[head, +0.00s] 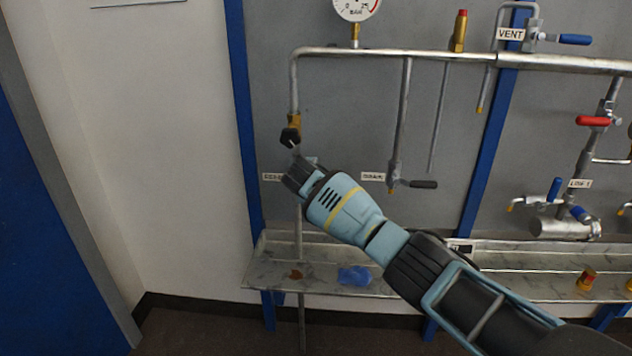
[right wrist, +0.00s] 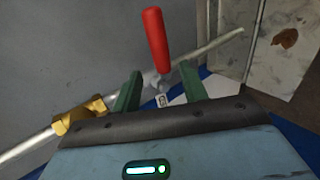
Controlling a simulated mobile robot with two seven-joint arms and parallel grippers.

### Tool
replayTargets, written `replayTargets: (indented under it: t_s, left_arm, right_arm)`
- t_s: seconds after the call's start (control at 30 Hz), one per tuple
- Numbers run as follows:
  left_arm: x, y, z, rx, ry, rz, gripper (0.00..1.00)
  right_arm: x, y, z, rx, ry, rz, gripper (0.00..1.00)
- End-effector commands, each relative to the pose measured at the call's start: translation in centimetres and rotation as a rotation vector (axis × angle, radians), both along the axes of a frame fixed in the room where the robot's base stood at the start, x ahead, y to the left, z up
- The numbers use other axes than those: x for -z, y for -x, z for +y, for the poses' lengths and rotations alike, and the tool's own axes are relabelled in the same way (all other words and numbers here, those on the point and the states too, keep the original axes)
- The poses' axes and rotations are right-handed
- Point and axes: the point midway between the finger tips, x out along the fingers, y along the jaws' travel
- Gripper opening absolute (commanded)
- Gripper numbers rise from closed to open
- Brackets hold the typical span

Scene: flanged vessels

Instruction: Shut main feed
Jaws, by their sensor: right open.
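The feed valve sits on the vertical pipe (head: 294,85) at the left of the panel, below a brass fitting (head: 294,121). My right gripper (head: 292,167) is at this valve and hides most of it in the head view. In the right wrist view a red lever handle (right wrist: 155,40) stands up between and beyond the two green fingers of my right gripper (right wrist: 160,88). The fingers are apart, and I see no grip on the handle. The handle lies at an angle across the pipe (right wrist: 205,52). The label (head: 272,177) beside the valve is partly covered. My left gripper is not in view.
To the right hang a drain valve with a black lever (head: 423,184), a vent valve with a blue lever (head: 574,40) and another red lever (head: 593,121). A pressure gauge (head: 355,8) is above. A metal tray (head: 262,262) runs below.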

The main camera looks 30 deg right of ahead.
Motion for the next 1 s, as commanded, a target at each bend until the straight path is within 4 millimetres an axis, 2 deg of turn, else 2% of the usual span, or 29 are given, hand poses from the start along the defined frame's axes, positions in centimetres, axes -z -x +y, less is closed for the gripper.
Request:
replayTargets:
  t_s: [0.03, 0.17, 0.57, 0.67, 0.77, 0.87, 1.0]
  left_arm:
    - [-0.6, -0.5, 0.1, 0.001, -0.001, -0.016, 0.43]
    - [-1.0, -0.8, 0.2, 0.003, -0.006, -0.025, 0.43]
    - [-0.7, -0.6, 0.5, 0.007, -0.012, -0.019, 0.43]
    - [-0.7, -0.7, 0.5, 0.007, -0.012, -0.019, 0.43]
    - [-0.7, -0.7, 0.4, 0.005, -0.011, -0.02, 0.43]
    - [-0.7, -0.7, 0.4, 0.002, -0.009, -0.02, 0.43]
    - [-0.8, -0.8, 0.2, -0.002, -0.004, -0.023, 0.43]
  right_arm:
    - [-0.9, 0.4, 0.3, -0.001, 0.0, -0.007, 0.43]
    - [-1.1, 1.0, 0.6, 0.0, 0.0, -0.004, 0.43]
    - [-0.7, 1.3, 0.8, 0.0, 0.0, 0.002, 0.43]
    - [0.4, 1.5, 1.2, -0.008, -0.012, 0.006, 0.43]
    - [3.6, 2.4, 2.6, -0.033, -0.05, 0.016, 0.43]
    - [8.5, 4.1, 4.8, -0.067, -0.12, 0.026, 0.43]
    - [16.0, 8.2, 8.4, -0.107, -0.257, 0.038, 0.43]
